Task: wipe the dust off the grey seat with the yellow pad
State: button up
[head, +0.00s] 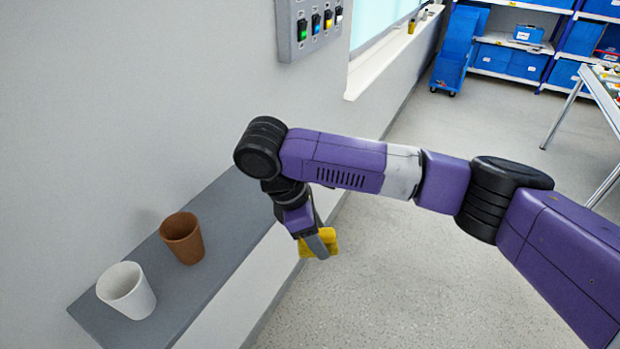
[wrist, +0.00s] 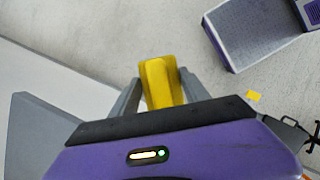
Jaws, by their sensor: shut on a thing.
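My gripper (head: 318,246) is shut on the yellow pad (head: 331,241). It holds the pad in the air, just off the right side of the far part of the grey seat (head: 215,255). In the wrist view the pad (wrist: 158,82) sits between the two grey fingers. The grey seat is a flat slab along the wall. Its far end is hidden behind my arm. I cannot make out dust on its visible top. A grey surface at the left of the wrist view (wrist: 38,135) looks like part of the seat.
A brown cup (head: 183,240) and a white cup (head: 127,291) stand on the near part of the seat. A grey switch panel (head: 312,25) is on the wall above. The floor (head: 390,275) right of the seat is clear. A table (head: 597,90) and blue-bin shelves (head: 510,60) are far off.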

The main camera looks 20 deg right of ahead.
jog(key=s+f+m+g+y, duration=0.1)
jog(key=s+f+m, duration=0.3)
jog(key=f, duration=0.6)
jog(key=s+f+m+g+y, duration=0.1)
jog(key=s+f+m, duration=0.3)
jog(key=f, duration=0.7)
jog(key=s+a+f+m+g+y, duration=0.1)
jog(key=s+f+m, duration=0.3)
jog(key=f, duration=0.7)
jog(key=shift+m+y, duration=0.5)
jog(key=shift+m, duration=0.6)
